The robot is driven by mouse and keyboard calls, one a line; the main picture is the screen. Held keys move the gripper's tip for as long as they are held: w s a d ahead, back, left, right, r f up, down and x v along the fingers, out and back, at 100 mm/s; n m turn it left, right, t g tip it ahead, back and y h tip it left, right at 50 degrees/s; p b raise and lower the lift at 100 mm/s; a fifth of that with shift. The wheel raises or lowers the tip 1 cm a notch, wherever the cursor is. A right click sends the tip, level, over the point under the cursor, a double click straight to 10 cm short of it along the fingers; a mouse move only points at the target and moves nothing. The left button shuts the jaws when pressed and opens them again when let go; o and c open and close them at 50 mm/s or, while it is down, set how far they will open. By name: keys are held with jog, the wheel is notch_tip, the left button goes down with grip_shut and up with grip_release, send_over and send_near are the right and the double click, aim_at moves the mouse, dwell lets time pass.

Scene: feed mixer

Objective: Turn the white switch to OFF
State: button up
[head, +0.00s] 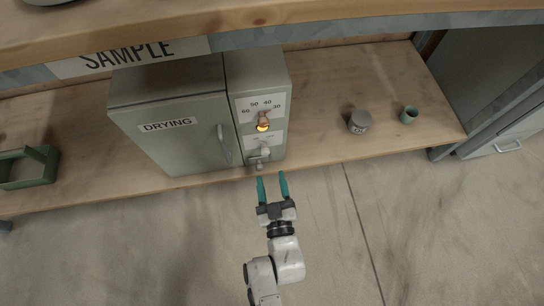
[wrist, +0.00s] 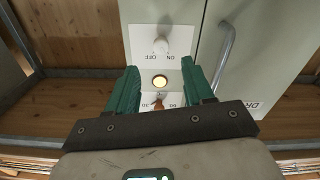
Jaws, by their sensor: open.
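The white switch (head: 265,151) sits on a pale ON/OFF plate low on the front of the drying cabinet's control column. In the wrist view the white switch (wrist: 172,41) shows as a round knob with the lettering upside down. I cannot tell clearly which word it points to. My gripper (head: 272,180) is open and empty, with its teal fingers pointing at the cabinet just in front of the control column. In the wrist view my gripper (wrist: 160,70) has its fingers spread on either side of the lamp, apart from the switch.
A lit amber lamp (head: 263,127) and a brown dial (head: 264,116) sit above the switch. A door handle (head: 224,146) stands out to the left. A grey canister (head: 359,122), a green cup (head: 409,115) and a green tray (head: 47,176) are on the shelf. The floor in front is clear.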

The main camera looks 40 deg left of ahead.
aim_at(265, 154)
jog(key=shift+x, duration=3.55)
jog(key=shift+s, duration=0.1)
jog(key=shift+c, duration=0.3)
grip_shut()
